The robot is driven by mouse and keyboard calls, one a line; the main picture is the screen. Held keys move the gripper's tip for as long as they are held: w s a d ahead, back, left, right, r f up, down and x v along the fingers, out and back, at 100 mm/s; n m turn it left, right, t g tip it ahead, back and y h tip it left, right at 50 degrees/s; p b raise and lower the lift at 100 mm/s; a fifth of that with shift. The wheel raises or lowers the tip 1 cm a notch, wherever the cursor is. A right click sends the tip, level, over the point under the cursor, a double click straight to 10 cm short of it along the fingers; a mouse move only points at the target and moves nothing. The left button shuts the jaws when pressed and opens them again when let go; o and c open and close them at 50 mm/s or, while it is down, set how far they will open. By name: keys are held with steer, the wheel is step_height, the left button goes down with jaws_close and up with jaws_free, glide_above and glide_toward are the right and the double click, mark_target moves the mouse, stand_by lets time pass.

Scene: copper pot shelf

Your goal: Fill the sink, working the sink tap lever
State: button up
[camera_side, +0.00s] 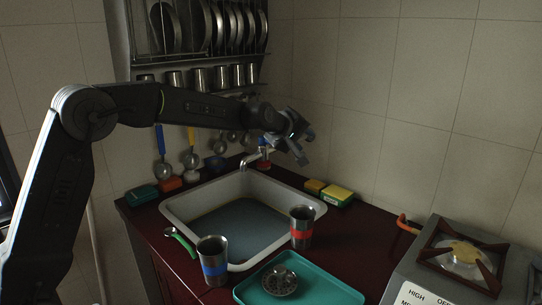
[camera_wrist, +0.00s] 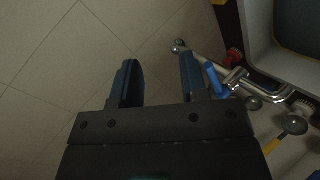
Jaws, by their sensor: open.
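The pale sink (camera_side: 178,208) is set in the dark red counter; its floor looks blue-grey, and I cannot tell whether water covers it. The chrome tap (camera_side: 248,158) stands at the sink's back edge, with no clear stream from its spout. In the wrist view the tap (camera_wrist: 268,87) lies at right, with a blue lever (camera_wrist: 214,78) on it. My gripper (camera_side: 303,147) is above and right of the tap in the side view. In the wrist view my gripper (camera_wrist: 157,72) is open and empty. The lever appears just right of its right finger; contact is unclear.
Two steel tumblers, blue-banded (camera_side: 213,263) and red-banded (camera_side: 302,228), stand near the sink's front. A teal tray (camera_side: 330,290) is in front. A stove (camera_side: 462,262) stands at right. Sponges (camera_side: 337,195) lie behind the sink. Ladles (camera_side: 191,159) hang below the rack.

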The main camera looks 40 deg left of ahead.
steer(key=shift+o, duration=0.2)
steer(key=shift+w+d+f+n+t, duration=0.15)
steer(key=shift+w+d+n+t, duration=0.55)
steer(key=shift+d+n+t, duration=0.1)
steer(key=s+a+f+n+g+y, duration=0.2)
steer(key=s+a+f+n+y, duration=0.35)
steer(key=n+y, duration=0.55)
steer(key=shift+m+y, duration=0.3)
steer(key=x, duration=1.4)
steer(key=shift+w+a+r, duration=0.1)
steer(key=shift+w+a, duration=0.1)
steer(key=shift+w, duration=0.15)
jaws_close()
